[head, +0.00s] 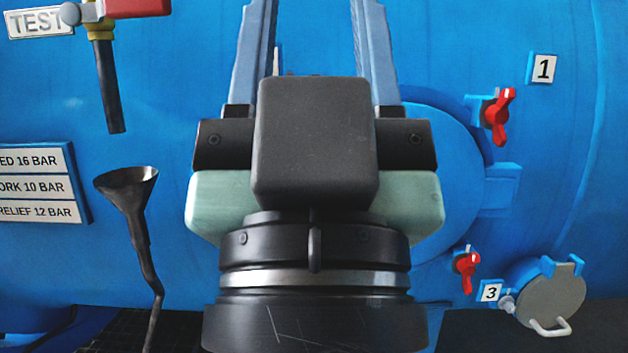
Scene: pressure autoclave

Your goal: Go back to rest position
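My gripper (314,30) fills the middle of the head view, with its dark body and green housing facing me. Its two blue-grey fingers point up and stand wide apart, with only the blue vessel wall showing between them. The fingers run to the top edge, so their tips may be cut off. No held thing shows. The blue autoclave vessel (200,105) is behind the gripper. A round blue cover (445,150) on it is partly hidden by the gripper. I cannot tell how far the fingers are from the wall.
Red-handled valves by label 1 (498,117) and label 3 (467,270) are at right. A grey round cap (551,296) is at lower right. At left are a red-handled tap (120,10) with a dark pipe, a black funnel (128,190) and a pressure sign (38,183).

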